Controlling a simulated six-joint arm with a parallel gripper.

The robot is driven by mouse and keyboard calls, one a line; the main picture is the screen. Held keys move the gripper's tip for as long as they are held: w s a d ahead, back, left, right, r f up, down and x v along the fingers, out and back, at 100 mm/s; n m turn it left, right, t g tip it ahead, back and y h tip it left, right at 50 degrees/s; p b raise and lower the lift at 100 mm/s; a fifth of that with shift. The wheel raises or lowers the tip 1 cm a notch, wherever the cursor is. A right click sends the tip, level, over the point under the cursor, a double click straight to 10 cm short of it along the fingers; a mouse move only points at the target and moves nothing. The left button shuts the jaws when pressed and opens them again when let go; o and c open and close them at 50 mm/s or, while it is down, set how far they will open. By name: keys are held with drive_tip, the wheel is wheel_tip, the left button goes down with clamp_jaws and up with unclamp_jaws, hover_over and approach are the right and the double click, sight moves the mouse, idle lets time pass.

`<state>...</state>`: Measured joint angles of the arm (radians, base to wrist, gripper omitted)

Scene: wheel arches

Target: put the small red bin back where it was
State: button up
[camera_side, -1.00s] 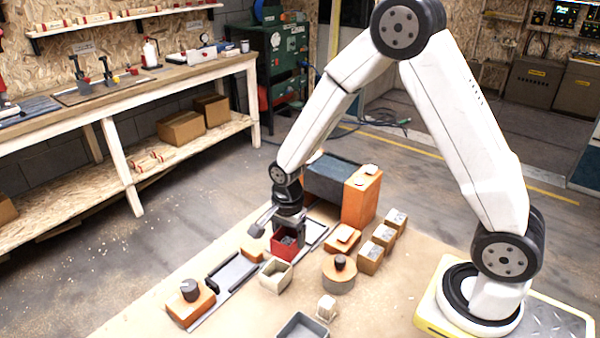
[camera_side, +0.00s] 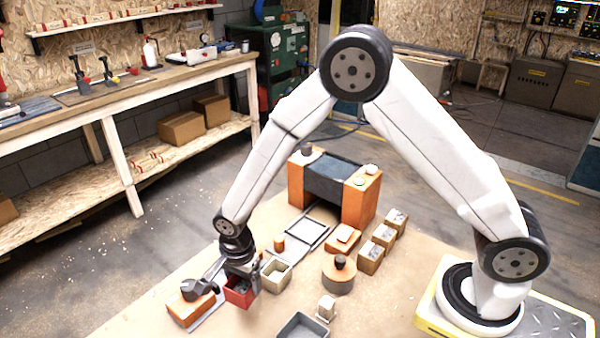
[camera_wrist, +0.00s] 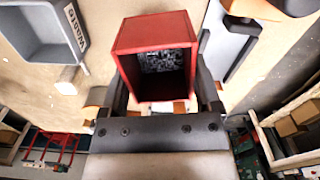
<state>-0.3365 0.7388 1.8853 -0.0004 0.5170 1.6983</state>
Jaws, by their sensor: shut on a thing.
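The small red bin (camera_side: 240,294) is held in my gripper (camera_side: 242,272), at the left front of the table in the side view. In the wrist view the red bin (camera_wrist: 128,68) sits between the two dark fingers of my gripper (camera_wrist: 162,88), and grey bits lie inside it. My gripper is shut on the bin.
A grey tray (camera_side: 302,328) is at the front; it shows in the wrist view (camera_wrist: 40,45). A round wooden piece with a dark knob (camera_side: 338,275) and small wooden boxes (camera_side: 371,260) stand to the right. The orange and dark arch (camera_side: 328,182) stands behind, near an empty dark-edged frame (camera_side: 306,232).

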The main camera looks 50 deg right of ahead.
sight(245, 291)
drive_tip(key=shift+f, duration=3.25)
drive_tip(key=shift+f, duration=0.1)
drive_tip(key=o, duration=1.2)
drive_tip(key=shift+r, duration=3.9)
drive_tip(key=shift+d, duration=0.1)
